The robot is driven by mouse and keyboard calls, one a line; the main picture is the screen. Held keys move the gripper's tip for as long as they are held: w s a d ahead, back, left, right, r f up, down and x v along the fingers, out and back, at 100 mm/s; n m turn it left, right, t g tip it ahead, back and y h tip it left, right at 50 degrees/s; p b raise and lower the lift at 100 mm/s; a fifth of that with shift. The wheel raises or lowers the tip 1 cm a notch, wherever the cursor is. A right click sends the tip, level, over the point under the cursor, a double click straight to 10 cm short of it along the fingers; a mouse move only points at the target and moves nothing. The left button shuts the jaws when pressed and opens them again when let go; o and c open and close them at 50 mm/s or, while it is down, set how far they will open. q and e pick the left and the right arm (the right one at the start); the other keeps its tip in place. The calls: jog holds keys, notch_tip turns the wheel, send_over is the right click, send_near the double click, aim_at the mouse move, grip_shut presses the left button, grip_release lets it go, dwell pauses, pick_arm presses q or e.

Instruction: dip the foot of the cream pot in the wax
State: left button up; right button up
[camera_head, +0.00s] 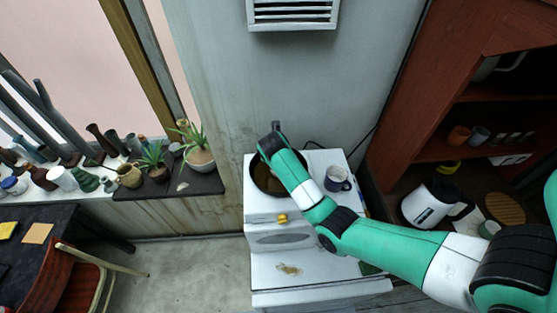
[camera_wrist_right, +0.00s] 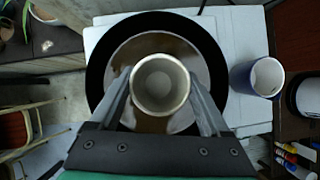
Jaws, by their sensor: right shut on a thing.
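The cream pot (camera_wrist_right: 160,85) is seen from above in the right wrist view, with its round open mouth facing the camera. My right gripper (camera_wrist_right: 160,90) is shut on it, one finger on each side. The pot is over a wide black pan (camera_wrist_right: 97,70) holding brown wax (camera_wrist_right: 158,124). The pot hides its own foot, so I cannot tell whether it touches the wax. In the head view the pan (camera_head: 257,168) sits on the white stove (camera_head: 262,209), and my right arm hides the pot and fingers. My left gripper is not in view.
A blue and white mug (camera_wrist_right: 264,77) stands right of the pan, close to it. A potted plant (camera_head: 199,157) and several small vessels stand on the ledge at left. A white kettle (camera_head: 431,203) stands at right by the wooden shelves (camera_head: 500,95).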

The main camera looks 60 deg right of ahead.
jog(key=shift+f, duration=0.45)
dwell(0.9)
jog(key=shift+f, duration=0.25)
dwell(3.1)
jog(key=shift+r+p, duration=0.8)
jog(key=shift+r, duration=0.35)
jog(key=shift+r, duration=0.1)
dwell(0.5)
notch_tip(320, 180, up, 8)
jog(key=shift+r, duration=0.25)
dwell(0.5)
